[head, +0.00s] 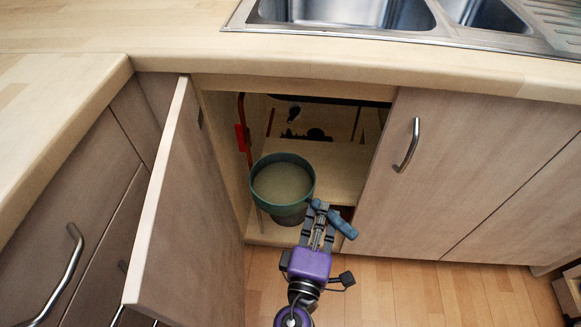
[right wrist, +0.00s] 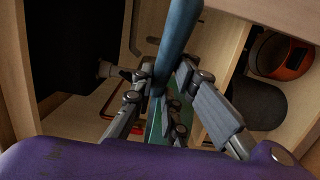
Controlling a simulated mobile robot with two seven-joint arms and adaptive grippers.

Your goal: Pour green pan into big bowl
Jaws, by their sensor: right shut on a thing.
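The green pan (head: 254,197) is in the open cupboard under the sink, near its front opening. A pale beige surface shows inside its rim, which looks roughly level. My right gripper (head: 318,208) is shut on the pan's blue-green handle (head: 346,229), just outside the cupboard. In the right wrist view the handle (right wrist: 178,35) passes between the fingers of the right gripper (right wrist: 162,82). I cannot tell whether the pan touches the cupboard floor. I cannot make out the big bowl in either view. My left gripper is not in view.
The open cupboard door (head: 180,230) stands close on the left; a closed door (head: 440,170) is on the right. The worktop (head: 300,60) with the steel sink (head: 345,12) overhangs above. A red pipe (head: 241,138) runs inside the cupboard. The wood floor (head: 430,290) in front is clear.

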